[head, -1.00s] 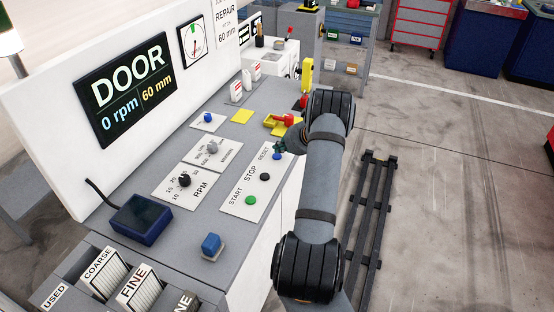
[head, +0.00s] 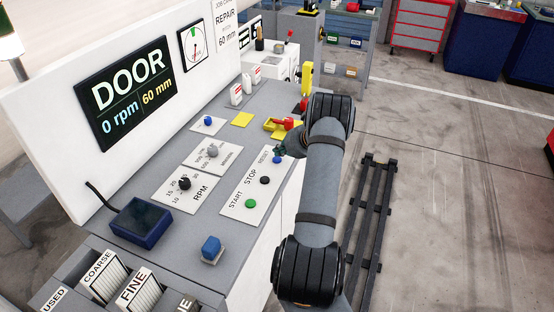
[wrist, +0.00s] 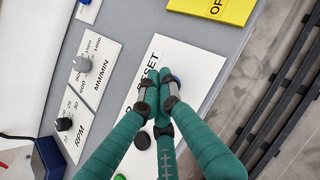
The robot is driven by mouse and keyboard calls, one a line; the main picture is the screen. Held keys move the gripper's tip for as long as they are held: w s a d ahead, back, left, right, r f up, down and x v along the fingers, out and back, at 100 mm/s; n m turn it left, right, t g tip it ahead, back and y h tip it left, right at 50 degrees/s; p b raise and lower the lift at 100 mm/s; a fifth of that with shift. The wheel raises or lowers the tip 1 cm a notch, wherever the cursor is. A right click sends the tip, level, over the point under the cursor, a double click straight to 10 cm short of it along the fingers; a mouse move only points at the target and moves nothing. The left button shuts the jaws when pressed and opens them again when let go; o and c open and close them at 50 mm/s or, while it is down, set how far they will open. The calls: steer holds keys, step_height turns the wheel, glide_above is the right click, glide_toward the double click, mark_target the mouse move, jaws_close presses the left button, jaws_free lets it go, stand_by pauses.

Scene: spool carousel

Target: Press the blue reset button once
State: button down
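The blue reset button (head: 277,160) is at the far end of a white plate (head: 238,209) marked START, STOP and RESET. A black stop button (head: 265,180) and a green start button (head: 250,203) are on the same plate. My gripper (head: 280,150) is just above and beside the blue button in the head view. In the wrist view its teal fingers (wrist: 158,88) are drawn together over the plate, with nothing seen between them. A sliver of the blue button (wrist: 176,78) shows beside the right fingertip, which hides the rest. I cannot tell whether they touch.
Dials (head: 184,184) and a small plate with another blue knob (head: 208,121) lie to the left. A red-handled yellow part (head: 284,125) is just beyond my gripper. A blue block (head: 211,247) stands near the front. The display reads DOOR, 0 rpm, 60 mm.

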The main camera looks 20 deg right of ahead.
mark_target(279, 159)
steer(key=shift+f, duration=0.2)
steer(key=shift+f+b, duration=0.25)
steer(key=shift+b, duration=0.35)
steer(key=shift+f+b, duration=0.4)
stand_by(0.5)
steer(key=shift+r, duration=0.1)
steer(key=shift+r+p, duration=0.55)
steer(key=shift+r, duration=0.15)
step_height(279, 159, up, 5)
steer(key=p, duration=0.4)
steer(key=shift+r, duration=0.1)
stand_by(0.9)
